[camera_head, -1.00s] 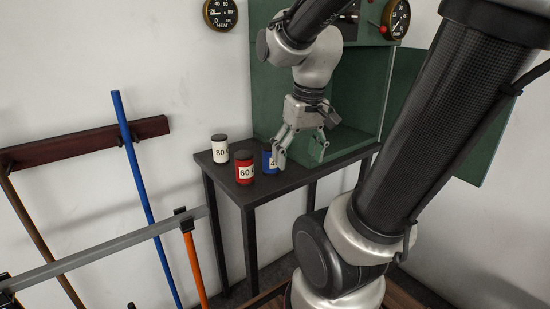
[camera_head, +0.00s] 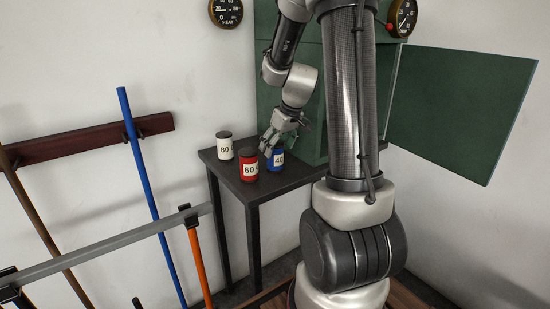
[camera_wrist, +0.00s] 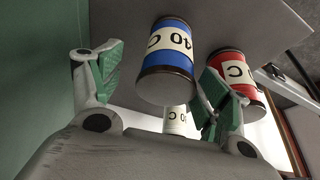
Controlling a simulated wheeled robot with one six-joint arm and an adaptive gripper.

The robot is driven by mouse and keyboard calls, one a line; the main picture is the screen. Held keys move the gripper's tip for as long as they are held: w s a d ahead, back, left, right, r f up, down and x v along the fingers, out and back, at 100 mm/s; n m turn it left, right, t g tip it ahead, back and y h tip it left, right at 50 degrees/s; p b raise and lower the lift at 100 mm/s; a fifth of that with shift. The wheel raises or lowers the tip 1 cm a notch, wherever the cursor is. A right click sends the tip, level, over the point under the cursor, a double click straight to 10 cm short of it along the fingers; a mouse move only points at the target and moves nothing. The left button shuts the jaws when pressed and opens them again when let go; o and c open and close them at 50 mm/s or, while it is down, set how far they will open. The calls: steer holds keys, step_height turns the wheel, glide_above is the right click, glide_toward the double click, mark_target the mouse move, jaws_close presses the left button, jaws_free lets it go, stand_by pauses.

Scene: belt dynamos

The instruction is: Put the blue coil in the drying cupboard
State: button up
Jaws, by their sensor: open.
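The blue coil (camera_head: 275,160), a small can with a cream label marked 40, stands on the dark table at the right of the red can. My gripper (camera_head: 272,141) is beside and just above it, open and empty. In the wrist view the blue coil (camera_wrist: 167,62) shows between the two spread green-padded fingers of my gripper (camera_wrist: 155,88), nearer the right one; I cannot tell if that finger touches it. The green drying cupboard (camera_head: 312,120) stands at the table's back. Its door (camera_head: 460,110) is swung open to the right. My arm hides most of its opening.
The red can (camera_head: 247,165) stands close to the left of the blue coil and also shows beside the right finger in the wrist view (camera_wrist: 233,78). A white can (camera_head: 224,147) stands behind. Bare table (camera_head: 240,191) lies in front. A grey rail (camera_head: 110,253) crosses at the left.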

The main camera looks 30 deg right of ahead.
steer(key=x, duration=0.4)
steer(key=shift+a+f, duration=0.3)
steer(key=shift+f, duration=0.05)
steer(key=shift+c, duration=0.4)
steer(key=shift+r, duration=0.1)
steer(key=c, duration=1.5)
